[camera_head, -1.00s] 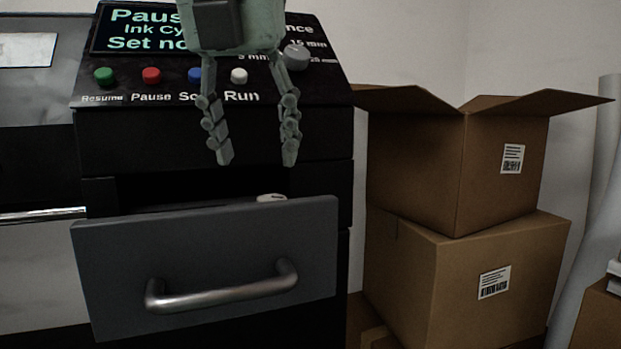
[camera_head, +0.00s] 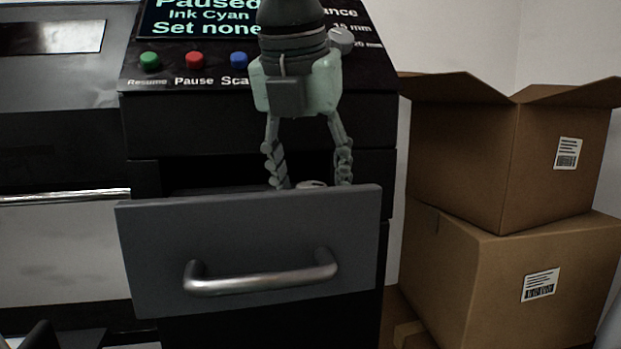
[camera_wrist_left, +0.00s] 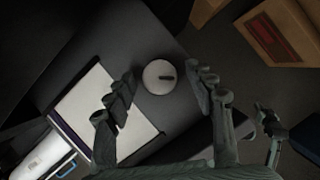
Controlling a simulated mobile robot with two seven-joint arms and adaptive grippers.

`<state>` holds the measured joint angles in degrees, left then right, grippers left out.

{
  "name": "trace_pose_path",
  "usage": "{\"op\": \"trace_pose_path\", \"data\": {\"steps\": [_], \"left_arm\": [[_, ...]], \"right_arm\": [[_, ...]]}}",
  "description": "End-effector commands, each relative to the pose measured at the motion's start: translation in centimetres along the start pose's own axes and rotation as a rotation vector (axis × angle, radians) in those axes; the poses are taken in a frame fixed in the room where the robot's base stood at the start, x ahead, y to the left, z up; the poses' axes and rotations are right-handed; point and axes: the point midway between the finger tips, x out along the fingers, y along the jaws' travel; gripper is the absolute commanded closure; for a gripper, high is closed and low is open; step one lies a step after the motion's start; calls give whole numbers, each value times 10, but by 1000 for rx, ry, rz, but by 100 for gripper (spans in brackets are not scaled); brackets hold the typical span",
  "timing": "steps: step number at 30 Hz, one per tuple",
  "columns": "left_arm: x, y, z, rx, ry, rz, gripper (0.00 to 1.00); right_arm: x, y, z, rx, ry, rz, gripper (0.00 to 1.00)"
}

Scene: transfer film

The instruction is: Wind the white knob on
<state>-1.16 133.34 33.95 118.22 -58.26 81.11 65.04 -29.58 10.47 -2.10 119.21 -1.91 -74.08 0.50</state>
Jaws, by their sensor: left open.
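The white knob (camera_wrist_left: 159,77) is a small round disc with a dark bar on its top. In the left wrist view it lies between the two fingertips of my left gripper (camera_wrist_left: 162,74), with a visible gap on each side. In the head view only the top of the white knob (camera_head: 312,184) shows above the front of the open drawer (camera_head: 245,235). My left gripper (camera_head: 311,180) is open and points down behind that drawer front, its fingertips partly hidden. What appears to be my right gripper (camera_wrist_left: 268,122) shows small and dark at the right of the wrist view.
The control panel with a screen (camera_head: 200,18), coloured buttons and a grey dial (camera_head: 341,39) stands behind my gripper. The drawer's metal handle (camera_head: 262,278) faces me. Stacked cardboard boxes (camera_head: 465,150) stand at the right. A white sheet (camera_wrist_left: 95,105) shows left of the knob.

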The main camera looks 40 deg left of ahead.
Motion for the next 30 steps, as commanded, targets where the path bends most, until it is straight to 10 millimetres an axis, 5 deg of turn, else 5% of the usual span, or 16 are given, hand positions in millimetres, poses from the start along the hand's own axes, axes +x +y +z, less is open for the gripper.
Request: {"op": "trace_pose_path", "data": {"steps": [13,30], "left_arm": [[0,0,0,0,0,0,95],[0,2,0,191,1,-81,95]], "right_arm": [[0,-4,-1,9,3,-8,100],[-10,3,-7,-3,15,8,100]]}}
